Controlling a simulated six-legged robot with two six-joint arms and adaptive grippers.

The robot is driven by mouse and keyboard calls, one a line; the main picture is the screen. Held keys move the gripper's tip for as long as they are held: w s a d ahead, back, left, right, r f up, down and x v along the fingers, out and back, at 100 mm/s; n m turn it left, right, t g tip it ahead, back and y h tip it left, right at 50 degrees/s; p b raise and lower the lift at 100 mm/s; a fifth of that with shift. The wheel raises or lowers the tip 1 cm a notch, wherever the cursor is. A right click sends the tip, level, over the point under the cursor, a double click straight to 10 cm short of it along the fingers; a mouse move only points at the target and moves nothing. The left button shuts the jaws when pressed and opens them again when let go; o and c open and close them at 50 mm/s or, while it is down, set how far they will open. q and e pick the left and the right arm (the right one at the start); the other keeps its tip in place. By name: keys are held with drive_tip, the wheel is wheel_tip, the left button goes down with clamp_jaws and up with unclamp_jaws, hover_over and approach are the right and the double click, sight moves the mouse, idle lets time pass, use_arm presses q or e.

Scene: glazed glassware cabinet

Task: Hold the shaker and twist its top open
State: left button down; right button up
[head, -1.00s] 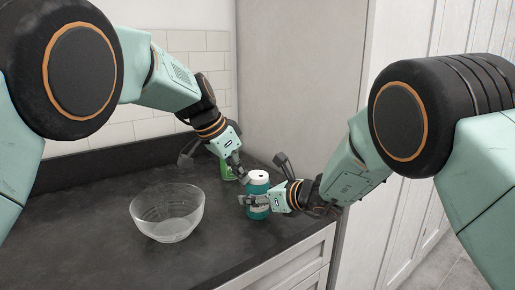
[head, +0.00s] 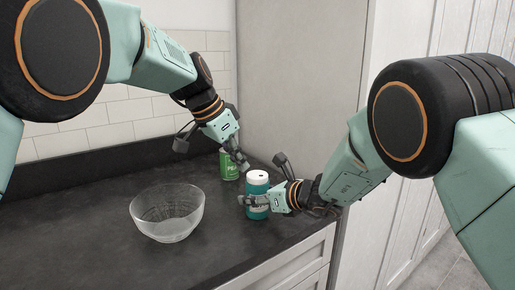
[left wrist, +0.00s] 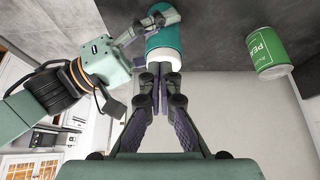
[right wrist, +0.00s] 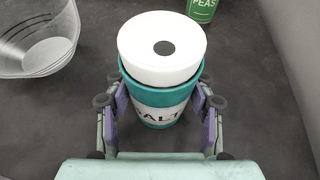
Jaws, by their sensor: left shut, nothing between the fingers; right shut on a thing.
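The salt shaker (head: 257,196) stands upright on the dark counter, teal with a pale label and a white top (head: 257,177) that has a dark round spot. In the right wrist view its white top (right wrist: 162,48) sits on the teal body (right wrist: 160,97). My right gripper (head: 250,200) is shut on the shaker's body from the right side. My left gripper (head: 243,166) is shut and empty, above and just left of the white top, apart from it. In the left wrist view its closed fingers (left wrist: 160,75) point toward the shaker (left wrist: 165,42).
A clear glass bowl (head: 167,213) stands to the left on the counter (head: 90,240). A green peas can (head: 229,167) stands behind the shaker, close to my left gripper. A pale tall panel rises at the back right. The counter's front edge is near the shaker.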

use_arm(q)
wheel_tip(320, 180, up, 2)
drive_tip(key=shift+r, duration=0.15)
idle(0.3)
use_arm(e)
drive_tip(key=o, duration=1.4)
drive_tip(key=v, duration=1.2)
